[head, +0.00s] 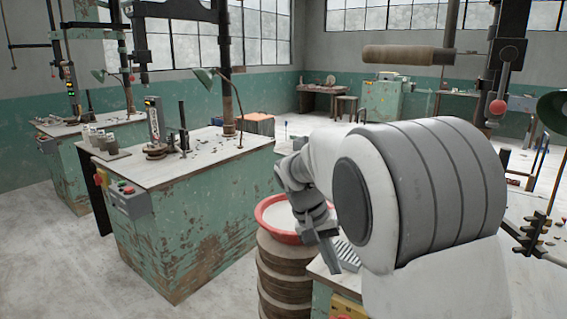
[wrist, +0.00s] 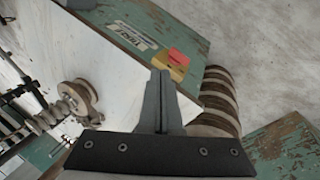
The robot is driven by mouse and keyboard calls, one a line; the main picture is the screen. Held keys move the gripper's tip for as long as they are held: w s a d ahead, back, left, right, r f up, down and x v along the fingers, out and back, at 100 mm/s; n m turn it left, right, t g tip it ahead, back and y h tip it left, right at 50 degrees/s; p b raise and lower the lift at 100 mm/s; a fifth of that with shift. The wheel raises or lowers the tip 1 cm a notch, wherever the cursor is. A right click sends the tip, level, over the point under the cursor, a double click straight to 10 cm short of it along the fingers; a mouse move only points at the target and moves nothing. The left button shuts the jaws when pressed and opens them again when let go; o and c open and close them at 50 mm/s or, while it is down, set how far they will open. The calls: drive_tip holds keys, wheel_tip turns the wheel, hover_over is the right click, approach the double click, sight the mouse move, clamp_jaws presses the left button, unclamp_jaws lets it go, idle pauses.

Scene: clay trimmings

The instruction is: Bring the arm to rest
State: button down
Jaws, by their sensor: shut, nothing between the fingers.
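My gripper (head: 329,262) hangs from my arm near the middle of the head view, fingers pointing down. It is in the air just right of a red basin (head: 264,211), as seen in the picture; the depth gap is hard to tell. In the wrist view the fingers of my gripper (wrist: 160,73) are together with nothing between them. Behind them lies the pale top of a workbench (wrist: 112,62). My arm's large white and grey links hide much of the right side of the head view.
The basin tops a stack of brown discs (head: 285,272), also in the wrist view (wrist: 218,93). A yellow box with a red button (wrist: 178,58) is on the bench side. A green cabinet bench (head: 185,235) with a lamp stands left. Floor (head: 50,250) is clear at left.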

drive_tip(key=s+d+r+n+t+y, duration=0.1)
drive_tip(key=s+r+t, duration=0.1)
drive_tip(key=s, duration=0.6)
drive_tip(key=s+d+r+n+t+y, duration=0.1)
drive_tip(key=s+r+t+y, duration=0.15)
drive_tip(key=s, duration=0.55)
drive_tip(key=s+d+r+t+y, duration=0.1)
drive_tip(key=s+d+r, duration=0.1)
drive_tip(key=s, duration=0.5)
wheel_tip(320, 180, up, 14)
drive_tip(key=p, duration=1.4)
drive_tip(key=shift+s+a+r, duration=0.15)
drive_tip(key=shift+s+a, duration=0.1)
drive_tip(key=shift+s, duration=0.1)
